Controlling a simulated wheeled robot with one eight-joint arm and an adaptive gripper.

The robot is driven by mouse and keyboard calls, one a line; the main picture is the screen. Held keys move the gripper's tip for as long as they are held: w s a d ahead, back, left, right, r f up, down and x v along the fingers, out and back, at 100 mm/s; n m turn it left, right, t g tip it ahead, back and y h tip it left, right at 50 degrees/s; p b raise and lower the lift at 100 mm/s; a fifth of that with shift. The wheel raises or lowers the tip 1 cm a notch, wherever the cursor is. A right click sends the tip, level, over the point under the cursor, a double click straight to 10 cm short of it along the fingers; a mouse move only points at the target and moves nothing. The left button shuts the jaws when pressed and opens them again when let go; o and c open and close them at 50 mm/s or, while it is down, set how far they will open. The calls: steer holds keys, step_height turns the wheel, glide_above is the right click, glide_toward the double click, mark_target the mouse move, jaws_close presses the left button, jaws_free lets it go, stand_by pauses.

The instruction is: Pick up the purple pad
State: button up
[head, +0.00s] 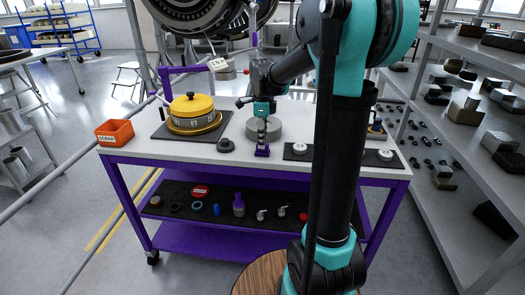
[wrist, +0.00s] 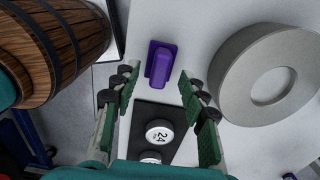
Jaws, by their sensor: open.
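The purple pad (head: 262,151) is a small block near the front edge of the white tabletop. In the wrist view the purple pad (wrist: 160,64) appears as a rounded block on a wider base, lying just beyond the fingertips and roughly centred between them. My gripper (head: 262,124) is above the tabletop over the pad, pointing down. In the wrist view my gripper (wrist: 158,84) is open, with a finger on each side and nothing between them. No contact with the pad shows.
A thick grey ring (wrist: 268,78) stands close by the pad. A black mat (wrist: 143,118) with white numbered knobs (wrist: 159,131) is on the other side. A wooden barrel (wrist: 62,45) is off the table edge. A yellow-lidded pot (head: 192,112) and orange bin (head: 115,132) stand left.

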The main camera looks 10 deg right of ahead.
mark_target(259, 153)
steer(key=shift+f, duration=1.45)
steer(key=shift+c, duration=0.2)
jaws_close()
